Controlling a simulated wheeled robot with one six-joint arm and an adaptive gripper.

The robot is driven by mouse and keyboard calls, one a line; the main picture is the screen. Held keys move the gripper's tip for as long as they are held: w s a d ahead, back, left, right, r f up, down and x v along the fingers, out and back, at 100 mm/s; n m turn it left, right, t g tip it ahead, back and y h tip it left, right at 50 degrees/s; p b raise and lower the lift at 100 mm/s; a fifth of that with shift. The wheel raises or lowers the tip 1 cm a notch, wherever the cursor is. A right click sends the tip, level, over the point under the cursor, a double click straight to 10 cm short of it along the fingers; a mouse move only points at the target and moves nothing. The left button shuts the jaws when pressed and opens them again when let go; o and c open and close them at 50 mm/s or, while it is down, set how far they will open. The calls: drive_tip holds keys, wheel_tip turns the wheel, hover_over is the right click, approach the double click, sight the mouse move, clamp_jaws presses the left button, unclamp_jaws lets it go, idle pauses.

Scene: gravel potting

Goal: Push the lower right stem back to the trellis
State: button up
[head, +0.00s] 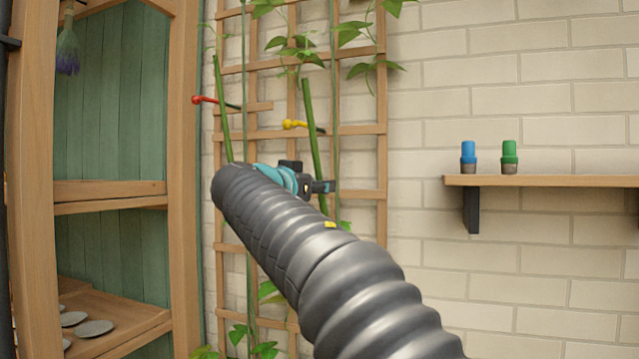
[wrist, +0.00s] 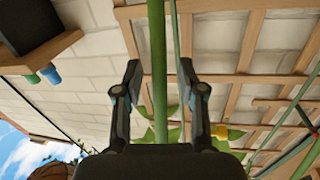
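The lower right stem (head: 313,150) is a thick green stem leaning in front of the wooden trellis (head: 382,160). My gripper (head: 322,187) is at its lower part in the head view, partly hidden by my arm. In the wrist view my gripper (wrist: 159,75) is open, and the stem (wrist: 157,40) runs between its two fingers with gaps on both sides. The trellis bars (wrist: 228,78) lie behind it. A yellow clip (head: 295,124) is beside the stem; it also shows in the wrist view (wrist: 220,131). Whether the stem touches the palm is hidden.
Another thick stem (head: 222,110) leans at the trellis's left, near a red clip (head: 204,99). A thinner stem (head: 335,100) runs up the trellis. A wall shelf (head: 560,181) at right holds a blue jar (head: 468,155) and a green jar (head: 509,155). A wooden cabinet (head: 182,200) stands left.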

drive_tip(key=shift+w+d, duration=0.35)
drive_tip(key=shift+w, duration=0.2)
clamp_jaws()
